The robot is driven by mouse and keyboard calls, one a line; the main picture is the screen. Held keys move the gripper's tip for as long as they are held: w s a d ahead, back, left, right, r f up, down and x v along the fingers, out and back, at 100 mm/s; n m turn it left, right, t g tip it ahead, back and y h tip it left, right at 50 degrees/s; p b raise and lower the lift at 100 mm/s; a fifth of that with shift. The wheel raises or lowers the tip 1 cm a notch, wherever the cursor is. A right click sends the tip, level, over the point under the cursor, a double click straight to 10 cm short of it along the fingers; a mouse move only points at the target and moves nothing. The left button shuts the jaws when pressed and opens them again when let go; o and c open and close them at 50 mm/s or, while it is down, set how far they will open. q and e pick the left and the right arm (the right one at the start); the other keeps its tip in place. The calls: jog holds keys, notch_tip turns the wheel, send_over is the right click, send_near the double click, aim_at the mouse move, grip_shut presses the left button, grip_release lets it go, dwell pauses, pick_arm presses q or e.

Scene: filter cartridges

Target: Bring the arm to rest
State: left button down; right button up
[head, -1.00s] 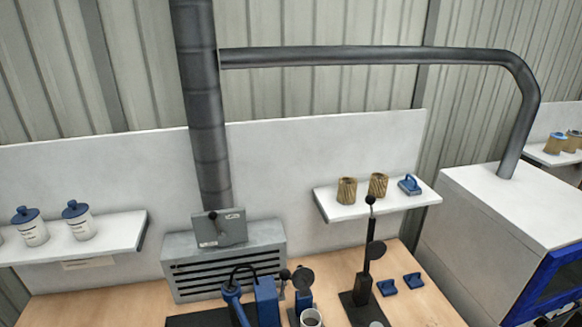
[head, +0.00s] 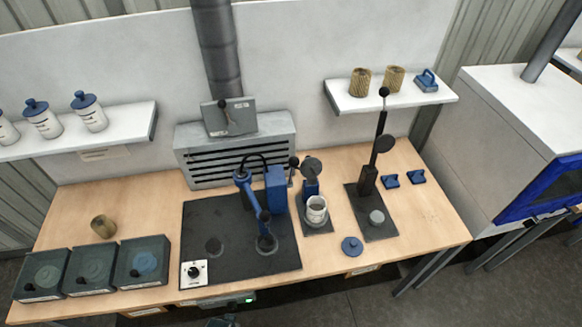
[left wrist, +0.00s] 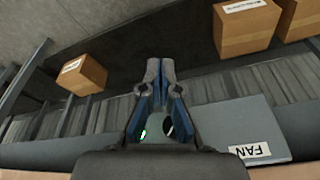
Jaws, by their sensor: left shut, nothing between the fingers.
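My left gripper (left wrist: 160,72) shows in the left wrist view. Its two fingers are together at the tips, shut with nothing held. Beyond it are a dark floor and a ribbed grey surface. A dark shape at the bottom edge of the head view, below the table front, is too small to identify. My right gripper is in neither view. The wooden workbench (head: 425,215) fills the middle of the head view, and no arm of mine reaches over it.
The bench holds a dark mat with a blue device (head: 276,190), a white cup (head: 316,209), a black press stand (head: 367,182), a filter cartridge (head: 103,227) and dark trays (head: 91,270). In the left wrist view, cardboard boxes (left wrist: 82,75) and a grey FAN box (left wrist: 238,127) lie around the gripper.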

pick_arm(q)
jog(key=s+a+f+g, duration=0.1)
jog(key=s+f, duration=0.2)
jog(key=f, duration=0.5)
jog(key=s+f, duration=0.3)
jog(key=f, duration=0.6)
jog(key=s+a+f+b, duration=0.1)
jog(key=s+a+f, duration=0.1)
jog(key=s+f, duration=0.9)
jog(key=s, duration=0.3)
jog(key=shift+s+a+f+g+b, duration=0.2)
jog(key=shift+s+a+g+b, duration=0.05)
jog(key=shift+s+g+b, duration=0.15)
